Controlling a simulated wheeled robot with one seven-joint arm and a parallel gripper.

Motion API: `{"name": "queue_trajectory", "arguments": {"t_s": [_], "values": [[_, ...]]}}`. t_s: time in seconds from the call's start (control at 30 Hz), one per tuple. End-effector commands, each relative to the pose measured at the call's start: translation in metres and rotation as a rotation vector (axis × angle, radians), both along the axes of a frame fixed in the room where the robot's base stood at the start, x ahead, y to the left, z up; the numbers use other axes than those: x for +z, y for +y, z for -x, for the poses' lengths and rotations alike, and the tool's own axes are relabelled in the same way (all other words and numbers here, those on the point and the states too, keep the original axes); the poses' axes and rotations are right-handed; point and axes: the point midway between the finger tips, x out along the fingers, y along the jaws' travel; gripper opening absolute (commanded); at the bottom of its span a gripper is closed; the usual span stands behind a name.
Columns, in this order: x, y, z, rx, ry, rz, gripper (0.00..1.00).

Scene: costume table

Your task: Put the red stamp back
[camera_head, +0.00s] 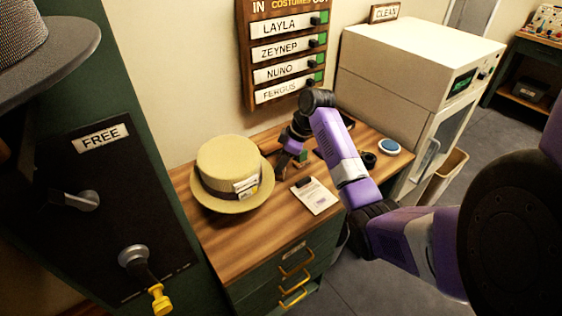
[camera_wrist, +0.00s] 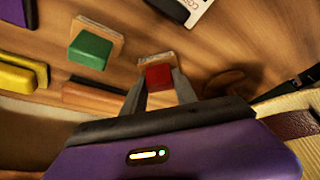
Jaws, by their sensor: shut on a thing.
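The red stamp (camera_wrist: 158,76), a red block on a wooden base, is between the fingertips of my gripper (camera_wrist: 160,82) in the wrist view. My gripper is shut on it, above or at the wooden tabletop; I cannot tell whether its base touches the wood. In the head view my gripper (camera_head: 282,166) is over the back of the table, right of the straw hat; the red stamp cannot be made out there. A green stamp (camera_wrist: 90,50) on a similar wooden base is left of the red one in the wrist view.
The straw hat (camera_head: 228,172) stands left on the table (camera_head: 245,240). A clipboard (camera_head: 314,196) lies in front of my gripper. A blue-topped round thing (camera_head: 389,147) is at the right. Yellow (camera_wrist: 22,74) and brown (camera_wrist: 95,97) pieces lie left in the wrist view.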

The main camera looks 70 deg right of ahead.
Motion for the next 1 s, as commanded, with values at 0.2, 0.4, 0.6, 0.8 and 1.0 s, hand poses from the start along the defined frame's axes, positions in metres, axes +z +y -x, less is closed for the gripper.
{"name": "queue_trajectory", "arguments": {"t_s": [0.2,0.4,0.6,0.8,1.0], "values": [[0.000,0.000,0.000,0.000,0.000,0.001,0.08],[-0.003,0.000,0.000,0.000,0.000,0.000,0.48],[-0.002,0.000,0.000,0.000,0.000,0.000,0.56],[0.000,0.000,0.000,0.000,0.000,0.001,0.56],[0.021,-0.003,0.008,-0.002,-0.003,0.003,0.56]]}}
